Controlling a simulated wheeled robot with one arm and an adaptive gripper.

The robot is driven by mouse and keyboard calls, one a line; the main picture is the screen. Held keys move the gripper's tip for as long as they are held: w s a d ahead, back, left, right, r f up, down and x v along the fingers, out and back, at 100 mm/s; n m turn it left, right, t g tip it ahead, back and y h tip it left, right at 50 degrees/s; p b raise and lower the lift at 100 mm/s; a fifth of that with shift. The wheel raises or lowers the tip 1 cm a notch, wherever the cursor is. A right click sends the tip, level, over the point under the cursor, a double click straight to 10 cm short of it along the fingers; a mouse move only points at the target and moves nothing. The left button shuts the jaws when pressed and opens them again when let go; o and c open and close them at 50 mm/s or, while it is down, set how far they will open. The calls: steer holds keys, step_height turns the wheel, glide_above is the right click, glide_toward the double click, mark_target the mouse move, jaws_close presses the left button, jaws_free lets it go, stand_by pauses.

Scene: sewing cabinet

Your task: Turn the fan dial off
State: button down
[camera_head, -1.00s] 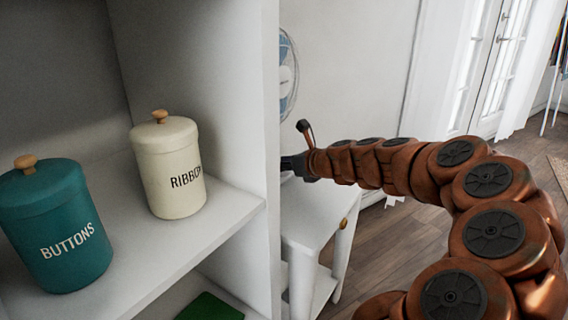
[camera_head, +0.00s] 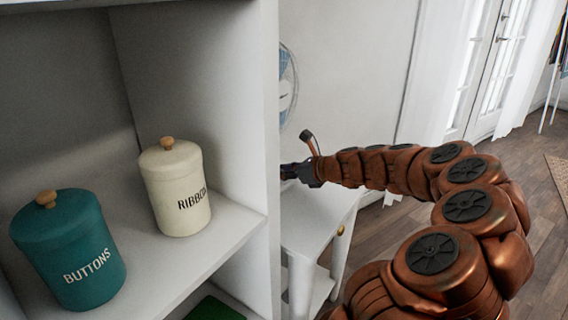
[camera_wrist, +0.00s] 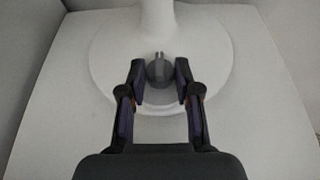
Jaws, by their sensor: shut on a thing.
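The fan (camera_head: 288,88) shows in the head view as a blue-and-white edge behind the cabinet's side wall. In the wrist view its round white base (camera_wrist: 110,60) sits on a white top. The grey fan dial (camera_wrist: 159,72), with a raised ridge, is on the front of the base. My gripper (camera_wrist: 160,76) has one finger on each side of the dial and is shut on it. In the head view my gripper (camera_head: 292,171) is partly hidden by the cabinet wall, and the dial is hidden.
A white shelf unit (camera_head: 205,248) stands at the left, holding a teal BUTTONS canister (camera_head: 75,260) and a cream RIBBON canister (camera_head: 178,200). A small white side table (camera_head: 310,235) is under my gripper. Open wooden floor (camera_head: 400,235) lies to the right.

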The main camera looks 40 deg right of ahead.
stand_by(0.4)
steer(key=c, duration=0.8)
jaws_free()
steer(key=v, duration=1.2)
steer(key=shift+d, duration=0.15)
